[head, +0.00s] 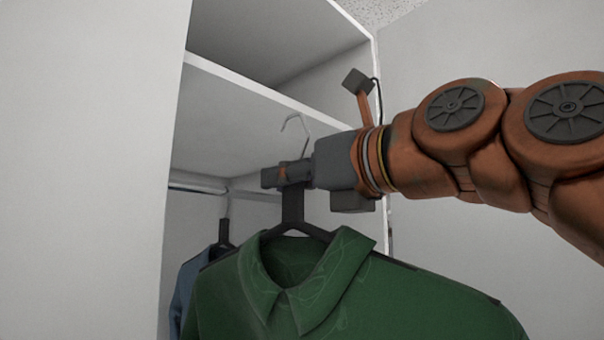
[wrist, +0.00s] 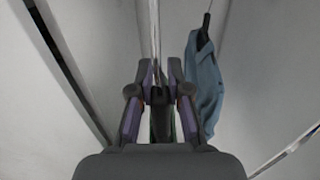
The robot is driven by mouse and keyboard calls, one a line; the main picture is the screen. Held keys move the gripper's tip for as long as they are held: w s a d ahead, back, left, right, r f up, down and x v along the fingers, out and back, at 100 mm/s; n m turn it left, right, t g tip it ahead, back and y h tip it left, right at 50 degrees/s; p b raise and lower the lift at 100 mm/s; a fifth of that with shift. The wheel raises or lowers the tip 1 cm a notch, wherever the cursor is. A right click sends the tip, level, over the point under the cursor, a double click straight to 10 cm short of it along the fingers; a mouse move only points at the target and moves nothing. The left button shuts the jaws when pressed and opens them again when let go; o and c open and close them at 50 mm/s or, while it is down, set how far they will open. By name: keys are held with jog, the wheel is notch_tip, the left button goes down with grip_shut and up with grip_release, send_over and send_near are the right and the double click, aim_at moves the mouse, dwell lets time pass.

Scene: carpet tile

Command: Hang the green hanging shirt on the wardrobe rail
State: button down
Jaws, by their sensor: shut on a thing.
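The green shirt (head: 350,295) is on a black hanger (head: 294,212) with a thin metal hook (head: 300,128). My gripper (head: 275,176) is shut on the hanger's neck, just below the hook, and holds the shirt up in front of the wardrobe opening. The hook's open end points up and left, apart from the rail. In the wrist view my gripper (wrist: 160,88) has its fingers on both sides of the dark hanger neck. The wardrobe rail (head: 198,189) shows at the left inside the wardrobe, under the shelf; part of it is hidden.
A blue garment (head: 192,277) on a dark hanger hangs inside at the left; it also shows in the wrist view (wrist: 205,85). The shelf (head: 255,115) lies above the rail. A pale panel (head: 85,160) fills the left side. The wardrobe's right edge is behind my arm.

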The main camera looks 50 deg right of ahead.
jog(key=shift+w, duration=5.2)
jog(key=w+f+b, duration=0.1)
jog(key=w, duration=2.6)
jog(key=shift+w+f+b, duration=0.3)
jog(key=shift+w+b, duration=0.05)
jog(key=shift+w, duration=0.05)
jog(key=shift+f, duration=0.2)
jog(key=c, duration=1)
grip_release()
jog(key=shift+c, duration=0.2)
jog(key=shift+w, duration=0.1)
jog(key=shift+s, duration=0.2)
